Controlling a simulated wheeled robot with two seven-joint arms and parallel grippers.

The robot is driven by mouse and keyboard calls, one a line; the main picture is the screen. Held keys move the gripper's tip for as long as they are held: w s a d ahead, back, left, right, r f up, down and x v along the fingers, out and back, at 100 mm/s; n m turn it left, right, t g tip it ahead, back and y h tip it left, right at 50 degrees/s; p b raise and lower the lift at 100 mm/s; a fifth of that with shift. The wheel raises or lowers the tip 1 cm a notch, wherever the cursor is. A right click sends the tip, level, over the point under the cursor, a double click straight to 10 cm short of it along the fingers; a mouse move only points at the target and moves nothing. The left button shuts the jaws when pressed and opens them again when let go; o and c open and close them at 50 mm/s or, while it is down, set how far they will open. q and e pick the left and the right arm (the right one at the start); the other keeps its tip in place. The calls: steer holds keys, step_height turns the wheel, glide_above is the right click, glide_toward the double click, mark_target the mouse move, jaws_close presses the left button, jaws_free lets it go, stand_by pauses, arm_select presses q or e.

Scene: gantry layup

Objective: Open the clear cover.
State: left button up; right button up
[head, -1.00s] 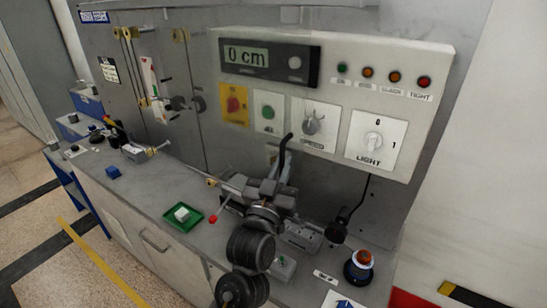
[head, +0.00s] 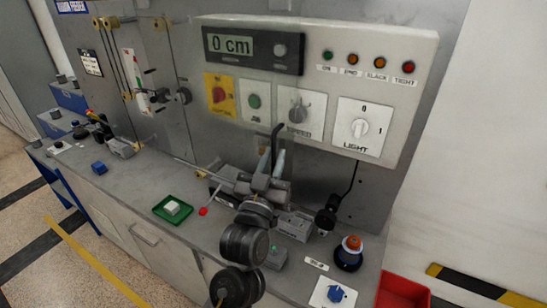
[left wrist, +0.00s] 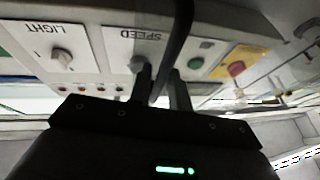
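I cannot clearly make out the clear cover; a faint see-through pane (head: 264,140) seems to stand in front of the panel by a black curved bar (head: 277,136). My left gripper (head: 271,165) is at this bar, over the counter below the speed knob. In the left wrist view the bar (left wrist: 181,25) runs down between the two fingers (left wrist: 161,84). The fingers stand apart on either side of it, and I see no firm grip. Whether they touch the bar is unclear. My arm hides part of the counter. My right gripper is not in view.
A control panel (head: 404,90) with display, switches and lamps is just behind the gripper. A lever with a red ball (head: 203,211) and a green tray (head: 158,212) lie left.

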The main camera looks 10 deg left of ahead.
arm_select(q)
steer(key=b+v, duration=0.3)
steer(key=v, duration=0.7)
steer(key=shift+r, duration=0.1)
